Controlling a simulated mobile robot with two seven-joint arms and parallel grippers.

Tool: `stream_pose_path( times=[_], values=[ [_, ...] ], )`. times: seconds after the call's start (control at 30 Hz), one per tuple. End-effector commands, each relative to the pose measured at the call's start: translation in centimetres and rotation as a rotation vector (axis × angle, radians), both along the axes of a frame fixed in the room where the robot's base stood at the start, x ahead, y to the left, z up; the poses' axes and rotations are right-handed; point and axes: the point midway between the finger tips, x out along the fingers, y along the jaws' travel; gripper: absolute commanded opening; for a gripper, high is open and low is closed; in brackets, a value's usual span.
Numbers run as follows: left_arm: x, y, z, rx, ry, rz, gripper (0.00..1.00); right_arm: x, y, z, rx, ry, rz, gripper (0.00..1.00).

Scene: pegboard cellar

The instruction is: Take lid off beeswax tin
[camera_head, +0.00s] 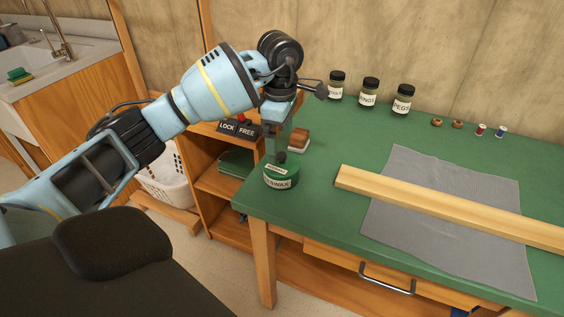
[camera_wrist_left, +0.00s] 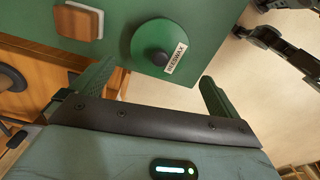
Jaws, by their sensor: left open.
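The beeswax tin (camera_head: 281,183) is round and green with a white label, near the left front corner of the green bench. Its green lid (camera_head: 282,168) sits on top and has a dark knob. In the left wrist view the lid (camera_wrist_left: 150,35) shows from above, with the knob (camera_wrist_left: 160,58) and the "BEESWAX" label beside it. My left gripper (camera_head: 280,155) points down over the lid, close to the knob. In the left wrist view its two fingers (camera_wrist_left: 155,85) are apart with nothing between them. Contact with the knob cannot be told. My right gripper is not identifiable.
A wooden block (camera_head: 299,140) lies behind the tin. A long wooden board (camera_head: 440,205) lies across a grey cloth (camera_head: 415,165) to the right. Several labelled jars (camera_head: 369,92) and spools stand along the back. The green bench top (camera_head: 330,150) is clear right of the tin.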

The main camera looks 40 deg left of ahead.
Motion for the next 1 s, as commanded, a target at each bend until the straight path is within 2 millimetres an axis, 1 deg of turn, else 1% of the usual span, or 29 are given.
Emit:
stream_pose_path(
  times=[0.07, 0.27, 0.5, 0.6, 0.7, 0.9, 0.93, 1.0],
  values=[
    [-0.1, 0.0, -0.7, -0.001, 0.002, 0.000, 1.00, 0.0, 0.0, 0.0, 0.000, 0.000, 0.000, 0.85],
    [-0.1, 0.0, -1.3, -0.002, 0.002, 0.000, 1.00, 0.0, 0.0, 0.0, 0.000, -0.001, 0.000, 0.85],
    [-0.2, 0.3, -4.6, -0.002, 0.002, -0.001, 1.00, 0.1, 0.0, 0.2, 0.000, -0.003, 0.001, 0.85],
    [-0.1, 0.3, -5.6, -0.002, 0.000, 0.000, 1.00, 0.0, 0.0, 0.2, 0.000, -0.002, 0.000, 0.85],
    [-0.1, 0.3, -5.9, -0.002, 0.000, 0.000, 1.00, -0.1, 0.0, 0.2, 0.000, 0.001, 0.000, 0.85],
    [-0.1, 0.3, -6.0, -0.002, -0.001, 0.000, 1.00, -0.3, 0.0, 0.1, 0.001, 0.005, 0.000, 0.85],
    [-0.1, 0.3, -6.0, -0.002, -0.001, 0.000, 0.97, -0.4, 0.0, 0.1, 0.000, 0.006, 0.000, 0.85],
    [-0.1, 0.3, -6.0, -0.002, -0.001, 0.000, 0.88, -0.4, 0.0, 0.1, 0.000, 0.006, 0.000, 0.85]
  ],
)
